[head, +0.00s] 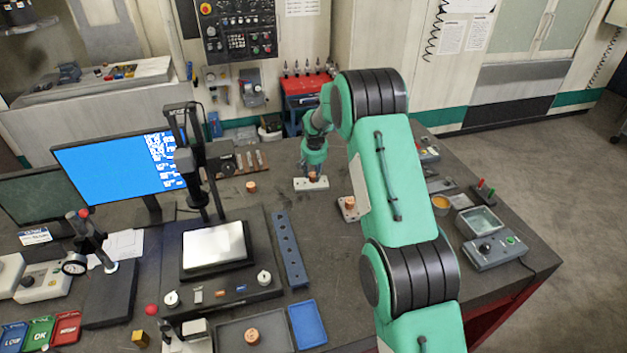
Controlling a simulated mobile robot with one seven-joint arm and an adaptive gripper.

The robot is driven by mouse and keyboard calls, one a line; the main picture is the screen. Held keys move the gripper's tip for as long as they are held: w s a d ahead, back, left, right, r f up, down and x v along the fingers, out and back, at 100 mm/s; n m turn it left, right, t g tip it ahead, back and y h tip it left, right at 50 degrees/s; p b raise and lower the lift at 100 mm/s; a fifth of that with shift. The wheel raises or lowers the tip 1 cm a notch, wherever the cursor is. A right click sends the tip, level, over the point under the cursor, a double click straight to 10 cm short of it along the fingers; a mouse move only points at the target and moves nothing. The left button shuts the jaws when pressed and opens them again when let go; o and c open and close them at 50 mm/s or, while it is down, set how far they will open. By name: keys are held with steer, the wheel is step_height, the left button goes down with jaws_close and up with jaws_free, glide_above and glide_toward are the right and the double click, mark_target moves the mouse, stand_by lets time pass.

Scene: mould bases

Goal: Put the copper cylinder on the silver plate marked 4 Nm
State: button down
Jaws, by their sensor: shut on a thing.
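My gripper (314,172) is at the far middle of the bench, pointing down and shut on a copper cylinder (313,178). The cylinder is at a small silver plate (301,184); I cannot tell whether it rests on it or hangs just above. A second silver plate (353,216), partly behind my arm, has a copper cylinder (349,202) on it. Another copper cylinder (251,186) stands on the dark bench to the left. One more copper cylinder (252,335) is in a grey tray (228,336) at the front. No plate marking is readable from here.
A blue strip with holes (289,250) and a blue tray (307,324) lie on the bench (330,245). A stand with a screen (120,165) is at left. A grey control box (497,251) and a clear-lidded box (480,220) are at right. Bare bench surrounds the gripper's plate.

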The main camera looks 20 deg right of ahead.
mark_target(314, 176)
steer(key=shift+f, duration=0.1)
stand_by(0.3)
steer(key=shift+f, duration=1.65)
steer(key=shift+f, duration=0.15)
steer(key=c, duration=1.3)
jaws_free()
steer(key=shift+o, duration=0.2)
steer(key=v, duration=1.2)
steer(key=shift+r, duration=0.2)
